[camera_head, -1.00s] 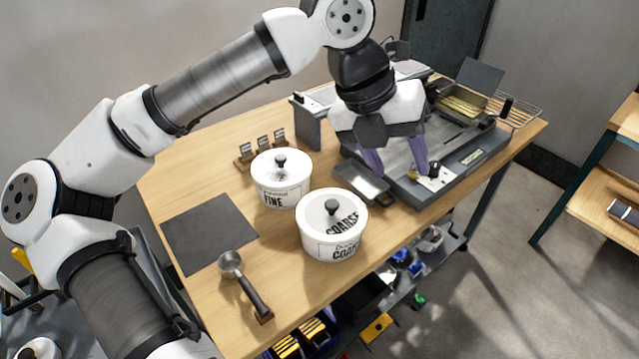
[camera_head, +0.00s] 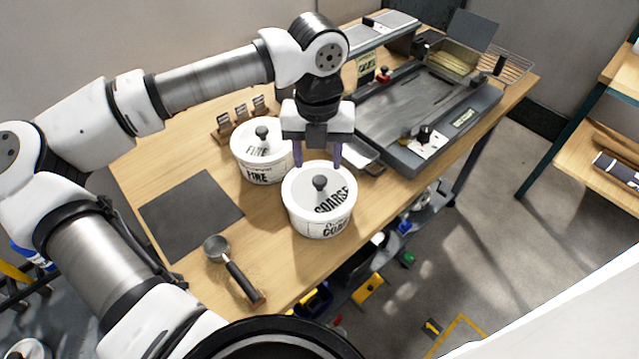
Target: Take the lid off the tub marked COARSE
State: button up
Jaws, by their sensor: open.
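The tub marked COARSE (camera_head: 321,222) is white and round and stands upright on the wooden table, near its front edge. Its white lid (camera_head: 300,186) is on it, with COARSE lettering and a black knob (camera_head: 320,183) in the middle. My gripper (camera_head: 317,163) is open, with its purple fingers pointing down. The fingers are at the back side of the lid, behind the knob in the picture. They hold nothing, and I cannot tell their height above the lid.
A similar tub marked FINE (camera_head: 262,163) stands close behind on the left. A grey mat (camera_head: 190,214) and a metal scoop (camera_head: 232,268) lie to the left. A dark machine (camera_head: 425,115) fills the right of the table, with a metal tray (camera_head: 357,153) beside it.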

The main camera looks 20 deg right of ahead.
aim_at(320, 179)
jog(key=f, duration=0.1)
jog(key=f+p, duration=0.2)
jog(key=f, duration=0.1)
jog(key=shift+s+f, duration=0.1)
jog(key=shift+s, duration=0.25)
jog(key=shift+f, duration=0.55)
jog(key=c, duration=1)
jog(key=shift+r, duration=0.15)
notch_tip(320, 179, up, 20)
jog(key=b, duration=0.3)
